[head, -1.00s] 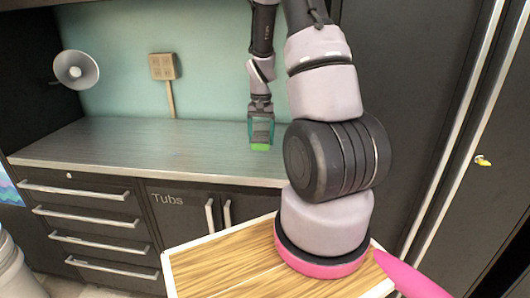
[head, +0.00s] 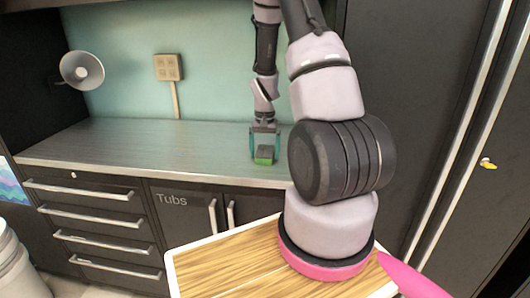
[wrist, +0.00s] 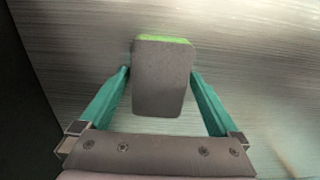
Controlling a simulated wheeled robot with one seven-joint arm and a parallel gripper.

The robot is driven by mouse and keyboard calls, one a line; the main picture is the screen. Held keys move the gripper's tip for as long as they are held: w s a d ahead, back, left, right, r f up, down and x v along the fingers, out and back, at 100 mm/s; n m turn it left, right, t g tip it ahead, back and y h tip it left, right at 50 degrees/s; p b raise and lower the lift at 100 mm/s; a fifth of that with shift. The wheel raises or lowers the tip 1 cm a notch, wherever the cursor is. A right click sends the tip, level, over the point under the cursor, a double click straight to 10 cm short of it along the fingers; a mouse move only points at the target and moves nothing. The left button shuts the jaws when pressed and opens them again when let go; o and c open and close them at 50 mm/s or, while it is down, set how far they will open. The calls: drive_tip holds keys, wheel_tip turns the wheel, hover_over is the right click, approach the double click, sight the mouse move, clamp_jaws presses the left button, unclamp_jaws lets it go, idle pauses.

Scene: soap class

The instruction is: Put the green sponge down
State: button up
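The green sponge (head: 264,158) rests on the grey counter (head: 130,150), near its front edge. In the wrist view the sponge (wrist: 163,80) shows a grey face towards the camera and a bright green strip along its far edge. My gripper (head: 264,148) points down over it, with one teal finger on each side. The fingers are spread, with a small gap to the sponge in the head view. In the wrist view my gripper (wrist: 160,73) has its fingertips close beside the sponge's two sides; whether one touches is hard to tell.
A lamp (head: 82,70) is at the counter's left, and a socket box (head: 168,67) is on the back wall. Tall dark cabinets (head: 420,80) stand on the right. The counter left of the sponge is clear.

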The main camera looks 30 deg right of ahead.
wheel_tip(320, 180, up, 12)
wheel_tip(320, 180, up, 16)
drive_tip(key=n+t, duration=0.1)
drive_tip(key=t, duration=0.2)
hover_over(265, 150)
drive_tip(key=s+a, duration=0.7)
drive_tip(key=s+a+r+t+y, duration=0.1)
drive_tip(key=s+a+r+t, duration=0.1)
drive_tip(key=s, duration=0.4)
drive_tip(key=s+a+r+n+t+y, duration=0.1)
drive_tip(key=s+a+r+t, duration=0.1)
drive_tip(key=s+a+r, duration=0.2)
drive_tip(key=s+r, duration=0.3)
drive_tip(key=shift+a+n, duration=0.3)
